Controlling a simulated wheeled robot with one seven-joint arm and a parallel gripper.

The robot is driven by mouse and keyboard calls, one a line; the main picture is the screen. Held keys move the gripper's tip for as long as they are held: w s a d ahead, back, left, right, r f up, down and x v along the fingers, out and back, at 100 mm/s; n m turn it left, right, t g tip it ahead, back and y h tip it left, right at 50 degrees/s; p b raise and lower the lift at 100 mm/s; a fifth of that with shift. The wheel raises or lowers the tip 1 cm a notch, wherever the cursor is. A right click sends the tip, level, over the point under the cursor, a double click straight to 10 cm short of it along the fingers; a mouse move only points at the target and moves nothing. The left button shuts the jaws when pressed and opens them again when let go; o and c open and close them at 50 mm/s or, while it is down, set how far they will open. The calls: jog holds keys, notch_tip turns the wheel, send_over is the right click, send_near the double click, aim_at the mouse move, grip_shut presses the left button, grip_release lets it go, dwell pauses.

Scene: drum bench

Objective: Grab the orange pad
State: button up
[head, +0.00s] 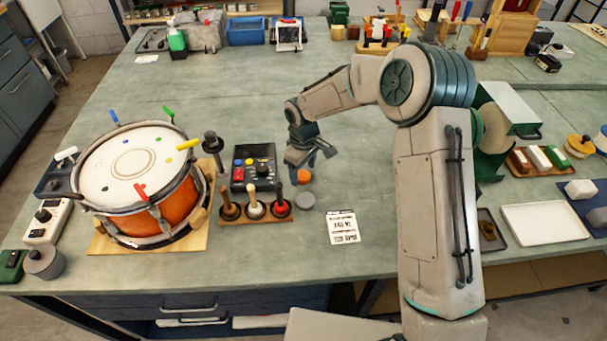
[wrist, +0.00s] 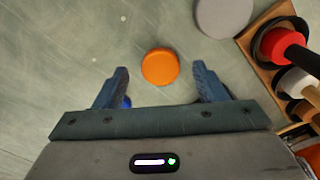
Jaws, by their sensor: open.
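The orange pad (head: 304,177) is a small round disc lying on the green bench top, just right of the black control box. In the wrist view the orange pad (wrist: 160,66) lies ahead of the gap between my fingers, roughly centred. My gripper (head: 303,160) is above the bench close to the pad. In the wrist view my gripper (wrist: 160,85) is open, with blue fingers apart and nothing held between them. A bit of something blue shows beside the left finger.
A grey disc (head: 304,201) lies near the pad, and it also shows in the wrist view (wrist: 224,14). A wooden rack of plungers (head: 255,210) stands to the left, below the control box (head: 253,168). A drum (head: 137,180) stands further left. A printed card (head: 343,227) lies at front right.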

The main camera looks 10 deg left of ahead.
jog(key=shift+f, duration=0.55)
jog(key=c, duration=1.1)
jog(key=shift+r, duration=0.15)
